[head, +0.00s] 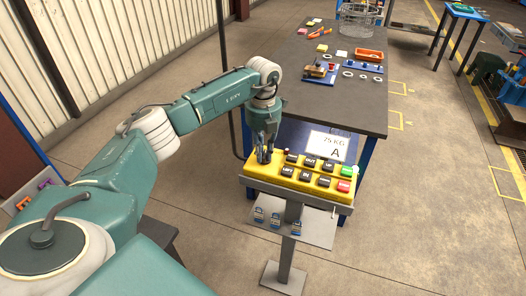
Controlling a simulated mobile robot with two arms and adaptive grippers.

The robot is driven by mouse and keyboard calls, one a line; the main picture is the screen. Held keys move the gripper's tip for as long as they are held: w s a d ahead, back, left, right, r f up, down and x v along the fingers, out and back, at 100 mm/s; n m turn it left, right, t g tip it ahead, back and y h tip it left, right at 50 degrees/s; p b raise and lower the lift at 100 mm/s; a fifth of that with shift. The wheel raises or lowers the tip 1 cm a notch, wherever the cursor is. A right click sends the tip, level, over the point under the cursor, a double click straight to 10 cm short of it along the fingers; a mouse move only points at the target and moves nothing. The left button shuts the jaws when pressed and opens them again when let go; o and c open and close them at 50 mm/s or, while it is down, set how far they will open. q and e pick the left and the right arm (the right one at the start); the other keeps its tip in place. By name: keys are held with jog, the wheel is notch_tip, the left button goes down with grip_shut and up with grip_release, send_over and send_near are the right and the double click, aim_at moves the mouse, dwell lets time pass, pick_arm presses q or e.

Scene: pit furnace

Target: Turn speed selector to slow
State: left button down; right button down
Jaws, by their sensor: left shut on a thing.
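The yellow control panel (317,193) stands on a grey post in the middle of the head view. Rows of black labelled buttons cover its top, with a green and a red button at its right end. My left gripper (264,155) points down at the panel's back left end, with its fingers shut on the speed selector there. The selector is hidden by the fingers, so its setting cannot be read. My right gripper is not in view.
A small shelf (318,231) with several blue padlocks (274,219) sits below the panel. A dark workbench (310,98) behind it carries an orange tray (369,55), a wire basket (357,20) and small parts. Open floor lies to the right.

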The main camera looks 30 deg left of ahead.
aim_at(264, 155)
pick_arm(q)
jog(key=shift+d+r+n, duration=0.1)
jog(key=shift+n, duration=1.9)
jog(key=c, duration=1.6)
grip_release()
jog(key=shift+c, duration=0.2)
notch_tip(264, 155, up, 12)
